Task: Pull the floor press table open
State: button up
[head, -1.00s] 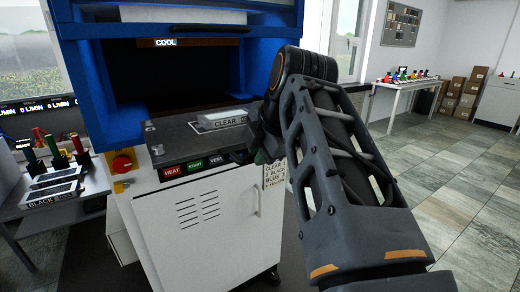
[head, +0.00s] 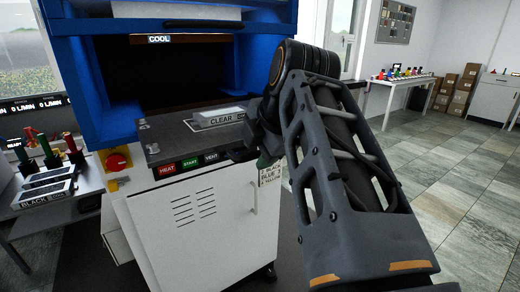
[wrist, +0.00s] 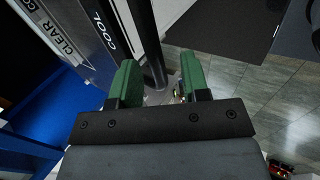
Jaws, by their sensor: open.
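The floor press is a blue frame (head: 85,80) over a white cabinet (head: 205,215), left of centre in the head view. Its dark table (head: 165,150) sits at the opening, with a plate labelled CLEAR (head: 220,117) on top. My gripper is at the table's right end in the head view, mostly hidden behind my own arm. In the wrist view my gripper (wrist: 159,80) is open, its two green fingers apart. A dark bar (wrist: 150,45) shows beyond and between the fingers. I cannot tell whether it touches them.
HEAT, START and VENT buttons (head: 190,163) line the front below the table. Tiled floor (head: 440,165) is open at the right; a white table (head: 400,82) stands behind.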

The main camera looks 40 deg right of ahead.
jog(key=p+v, duration=0.3)
jog(key=v, duration=1)
jog(key=shift+s+r, duration=0.2)
jog(key=shift+r, duration=0.1)
